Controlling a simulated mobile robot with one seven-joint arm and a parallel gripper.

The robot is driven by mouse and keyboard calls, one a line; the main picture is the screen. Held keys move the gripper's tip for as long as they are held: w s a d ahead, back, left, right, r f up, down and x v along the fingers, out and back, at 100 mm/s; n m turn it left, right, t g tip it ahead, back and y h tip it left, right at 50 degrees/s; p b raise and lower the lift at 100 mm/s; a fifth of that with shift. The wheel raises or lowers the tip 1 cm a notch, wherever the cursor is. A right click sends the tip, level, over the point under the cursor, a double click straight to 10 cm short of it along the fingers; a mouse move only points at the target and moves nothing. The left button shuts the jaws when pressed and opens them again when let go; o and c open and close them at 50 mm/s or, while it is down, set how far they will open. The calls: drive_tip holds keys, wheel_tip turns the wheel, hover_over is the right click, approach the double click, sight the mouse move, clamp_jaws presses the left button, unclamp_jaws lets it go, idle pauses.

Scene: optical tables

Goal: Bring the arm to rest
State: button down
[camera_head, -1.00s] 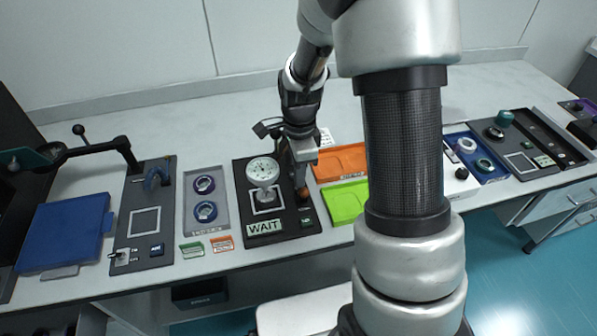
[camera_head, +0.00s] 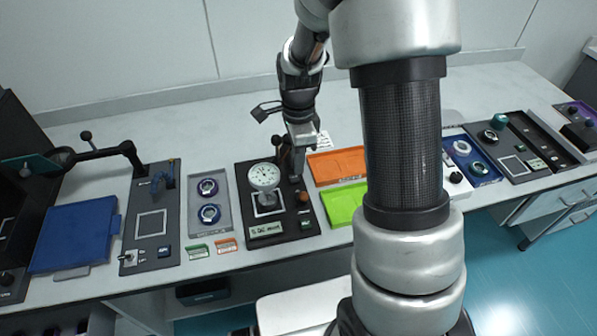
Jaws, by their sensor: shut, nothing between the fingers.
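My arm (camera_head: 402,150) reaches over the bench from the right of the middle. My gripper (camera_head: 298,174) points down over the back right part of the dark gauge station, just right of the dial gauge (camera_head: 263,177). It is shut and holds nothing. It appears a little above the station; the exact gap cannot be told. An orange-brown knob (camera_head: 304,197) stands on the station below the gripper. The station's label display (camera_head: 267,230) shows small text that I cannot read.
An orange tray (camera_head: 337,165) and a green tray (camera_head: 344,203) lie right of the station. A grey tray with rings (camera_head: 222,187) and a dark fixture panel (camera_head: 168,214) lie left. A blue tray (camera_head: 488,174) is farther right. The bench behind is clear.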

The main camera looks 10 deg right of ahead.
drive_tip(key=shift+w+r, duration=0.15)
drive_tip(key=shift+r, duration=0.45)
drive_tip(key=shift+r, duration=0.1)
drive_tip(key=s+r+n+t+p, duration=0.2)
drive_tip(key=s+r+n+p, duration=0.2)
drive_tip(key=s+r+n, duration=0.5)
drive_tip(key=s+r+n+t+p, duration=0.3)
drive_tip(key=s+r+n, duration=0.6)
drive_tip(key=r, duration=1.1)
drive_tip(key=shift+s+r+t+p, duration=0.3)
drive_tip(key=shift+s+p, duration=0.05)
drive_tip(key=shift+s, duration=0.35)
